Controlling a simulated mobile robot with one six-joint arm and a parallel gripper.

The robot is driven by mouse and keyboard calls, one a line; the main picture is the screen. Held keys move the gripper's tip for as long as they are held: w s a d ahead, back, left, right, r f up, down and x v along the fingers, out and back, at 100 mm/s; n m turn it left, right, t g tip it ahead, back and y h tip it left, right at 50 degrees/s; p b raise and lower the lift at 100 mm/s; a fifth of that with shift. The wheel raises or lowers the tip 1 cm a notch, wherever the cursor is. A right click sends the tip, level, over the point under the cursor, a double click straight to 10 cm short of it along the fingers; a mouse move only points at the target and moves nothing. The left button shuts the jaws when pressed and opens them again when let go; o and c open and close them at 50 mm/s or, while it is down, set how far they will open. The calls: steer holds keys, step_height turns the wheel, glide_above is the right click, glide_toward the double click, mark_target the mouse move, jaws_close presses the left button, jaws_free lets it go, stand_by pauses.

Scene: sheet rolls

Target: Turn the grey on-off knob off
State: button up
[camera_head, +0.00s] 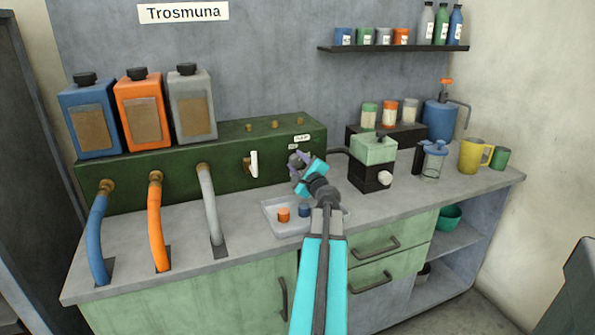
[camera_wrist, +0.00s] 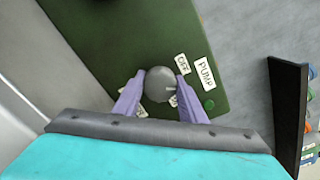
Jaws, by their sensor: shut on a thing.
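The grey on-off knob (camera_wrist: 158,82) is round and sits on the green panel (camera_wrist: 120,40). My gripper (camera_wrist: 161,80) has its two purple fingers on either side of the knob, shut on it. A small light mark shows on the knob's right side in the wrist view. An "OFF" label (camera_wrist: 182,64) lies up and right of the knob, beside a "PUMP" label (camera_wrist: 205,74). Another pale label by the left finger is mostly hidden. In the head view my gripper (camera_head: 298,160) is at the right end of the green housing (camera_head: 225,160), partly covering the knob.
A white lever (camera_head: 254,164) stands left of my gripper. A clear tray (camera_head: 275,222) with orange and blue caps lies below it. A green-and-black machine (camera_head: 371,172) stands to the right. Hoses (camera_head: 210,205) and bottles (camera_head: 140,110) are at left.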

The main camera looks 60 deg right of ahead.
steer(key=n+b, duration=0.3)
steer(key=b, duration=0.2)
steer(key=shift+f+n, duration=0.2)
steer(key=shift+n, duration=0.2)
steer(key=shift+r+n+b, duration=0.15)
steer(key=shift+n+b, duration=0.85)
steer(key=shift+b, duration=0.2)
steer(key=o, duration=1.1)
steer(key=shift+c, duration=0.2)
steer(key=shift+b+v, duration=0.4)
steer(key=shift+v, duration=5.05)
steer(key=shift+s+a+b, duration=0.1)
steer(key=shift+s+b, duration=0.1)
steer(key=shift+b, duration=0.7)
steer(key=b+v, duration=0.2)
steer(key=b, duration=0.5)
